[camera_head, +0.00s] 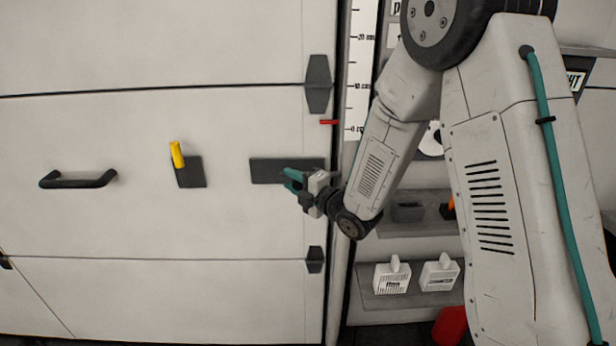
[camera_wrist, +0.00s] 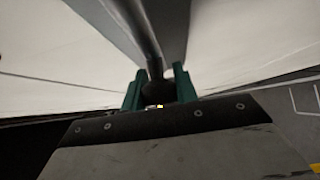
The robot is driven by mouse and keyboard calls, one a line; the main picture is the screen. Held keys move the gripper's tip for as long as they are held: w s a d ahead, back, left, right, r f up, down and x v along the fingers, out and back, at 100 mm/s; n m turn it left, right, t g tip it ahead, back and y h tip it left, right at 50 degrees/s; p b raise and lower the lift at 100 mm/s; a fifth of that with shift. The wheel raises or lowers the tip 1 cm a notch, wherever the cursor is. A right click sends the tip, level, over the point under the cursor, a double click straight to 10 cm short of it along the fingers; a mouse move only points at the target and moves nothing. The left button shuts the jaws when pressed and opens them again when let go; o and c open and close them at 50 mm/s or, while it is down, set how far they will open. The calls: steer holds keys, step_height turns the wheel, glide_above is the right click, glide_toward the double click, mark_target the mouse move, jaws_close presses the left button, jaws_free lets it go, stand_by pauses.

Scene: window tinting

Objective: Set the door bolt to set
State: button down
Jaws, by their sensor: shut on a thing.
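The door bolt sits on a dark horizontal plate (camera_head: 268,168) near the right edge of the pale door (camera_head: 130,130). My gripper (camera_head: 289,180), with teal fingers, is at the right part of this plate. In the wrist view my gripper (camera_wrist: 158,88) is shut on the bolt's dark rounded knob (camera_wrist: 157,93). A grey bolt rod (camera_wrist: 141,38) runs up from the knob beside the dark plate (camera_wrist: 178,22). In the head view my fingers hide the knob, and I cannot tell there how far the bolt is slid.
A yellow-handled lever (camera_head: 177,155) on a dark plate and a black pull handle (camera_head: 78,181) are left on the door. Dark hinges (camera_head: 318,84) line its right edge. A red marker (camera_head: 329,122) and a shelf with white boxes (camera_head: 392,279) are to the right.

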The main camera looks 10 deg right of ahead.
steer(key=shift+d, duration=0.15)
steer(key=c, duration=1.4)
jaws_free()
steer(key=shift+d, duration=0.1)
steer(key=o, duration=0.3)
steer(key=shift+d, duration=0.15)
steer(key=shift+s, duration=0.1)
steer(key=v, duration=0.7)
steer(key=shift+s, duration=0.3)
steer(key=shift+d+f, duration=0.1)
